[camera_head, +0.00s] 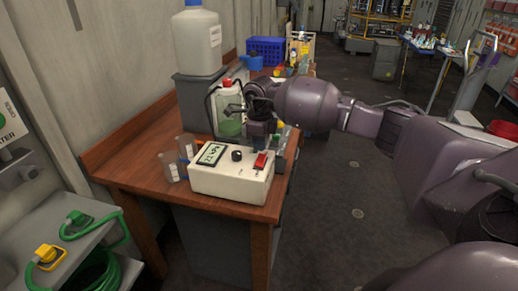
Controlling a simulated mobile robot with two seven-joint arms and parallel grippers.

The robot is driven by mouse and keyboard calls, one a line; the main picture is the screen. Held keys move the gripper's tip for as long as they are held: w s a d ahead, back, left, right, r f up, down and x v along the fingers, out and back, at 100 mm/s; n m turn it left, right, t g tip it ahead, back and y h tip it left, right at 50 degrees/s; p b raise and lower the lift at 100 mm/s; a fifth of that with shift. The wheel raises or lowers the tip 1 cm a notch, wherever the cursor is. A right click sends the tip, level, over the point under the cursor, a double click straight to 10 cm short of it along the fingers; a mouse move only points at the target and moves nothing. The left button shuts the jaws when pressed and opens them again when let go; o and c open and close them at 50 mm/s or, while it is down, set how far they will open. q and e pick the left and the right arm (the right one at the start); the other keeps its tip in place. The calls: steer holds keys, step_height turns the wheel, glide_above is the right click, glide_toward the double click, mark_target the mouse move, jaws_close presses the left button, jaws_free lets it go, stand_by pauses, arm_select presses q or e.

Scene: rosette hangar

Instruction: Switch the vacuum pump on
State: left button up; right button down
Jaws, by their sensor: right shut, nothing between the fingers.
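The vacuum pump (231,185) is a white box on the front end of the wooden table. Its top carries a display (211,153), a black knob (237,155) and a red switch (261,161). I cannot tell which way the switch is tipped. My right arm reaches in from the right, and my right gripper (234,108) is above and behind the pump, in front of a bottle with a red cap (227,84). It is shut and empty, apart from the switch. My left gripper is not in view.
A large white jug (197,42) stands on a grey box (187,100) behind the pump. Clear tubes with white contents (170,167) stand left of the pump. A blue crate (266,50) is at the back. A grey shelf (30,235) with green hoses is at the left. Floor right of the table is clear.

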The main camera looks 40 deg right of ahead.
mark_target(259, 164)
arm_select(q)
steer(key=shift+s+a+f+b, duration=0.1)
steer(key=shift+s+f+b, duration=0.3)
steer(key=shift+b, duration=0.1)
arm_select(e)
step_height(259, 164, up, 10)
steer(key=a, duration=0.1)
steer(key=shift+s, duration=0.45)
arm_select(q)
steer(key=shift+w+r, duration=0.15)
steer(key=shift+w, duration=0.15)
